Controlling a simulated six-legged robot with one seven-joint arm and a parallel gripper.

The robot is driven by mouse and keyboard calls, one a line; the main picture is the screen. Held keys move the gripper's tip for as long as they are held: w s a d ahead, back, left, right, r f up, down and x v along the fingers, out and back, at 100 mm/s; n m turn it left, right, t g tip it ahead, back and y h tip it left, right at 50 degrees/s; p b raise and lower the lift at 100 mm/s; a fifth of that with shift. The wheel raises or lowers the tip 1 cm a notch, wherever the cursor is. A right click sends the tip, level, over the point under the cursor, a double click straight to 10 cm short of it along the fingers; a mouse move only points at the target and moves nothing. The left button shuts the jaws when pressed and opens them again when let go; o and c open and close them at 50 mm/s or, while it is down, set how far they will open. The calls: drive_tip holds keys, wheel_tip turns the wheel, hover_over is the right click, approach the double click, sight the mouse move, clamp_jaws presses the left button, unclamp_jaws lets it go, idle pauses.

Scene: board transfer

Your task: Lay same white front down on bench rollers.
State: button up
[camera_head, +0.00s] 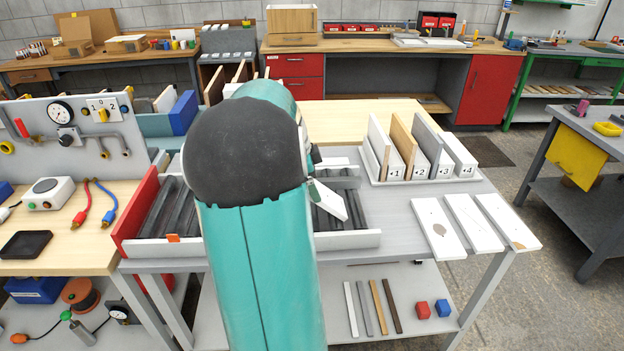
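My teal arm with its dark round joint fills the middle of the camera_head view and hides most of my gripper (314,168). A small part of the gripper shows at the arm's right side, and its fingers cannot be made out. A white front (330,201) shows in part just below it, slanted over the rollers. Whether it is held or touches the rollers cannot be told. The bench rollers (163,212) are dark bars in a tray, visible left and right of my arm. Three more white fronts (474,223) lie side by side at the bench's right end.
A numbered rack (380,176) with upright boards stands right of the rollers. A red side wall (135,212) bounds the roller tray at left. A panel with gauge and pipes (75,135) stands farther left. Strips and red and blue cubes lie on the lower shelf (290,315).

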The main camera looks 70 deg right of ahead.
drive_tip(key=o, duration=1.3)
drive_tip(key=c, duration=1.3)
drive_tip(key=shift+o, duration=0.2)
drive_tip(key=shift+w+a+r, duration=0.3)
drive_tip(key=shift+w+a, duration=0.2)
drive_tip(key=shift+a, duration=0.1)
drive_tip(key=shift+w+a+r, duration=0.3)
drive_tip(key=shift+w+a, duration=0.15)
drive_tip(key=shift+a, duration=0.1)
drive_tip(key=o, duration=0.6)
drive_tip(key=shift+c, duration=0.2)
drive_tip(key=shift+s+d+r+v, duration=0.1)
drive_tip(key=shift+s+d+v, duration=0.1)
drive_tip(key=shift+v, duration=1.1)
drive_tip(key=shift+s+d+r+v, duration=0.1)
drive_tip(key=shift+s+d+v, duration=0.1)
drive_tip(key=shift+v, duration=1.05)
drive_tip(key=shift+s+d+r+v, duration=0.1)
drive_tip(key=shift+d+v, duration=0.15)
drive_tip(key=shift+v, duration=1.05)
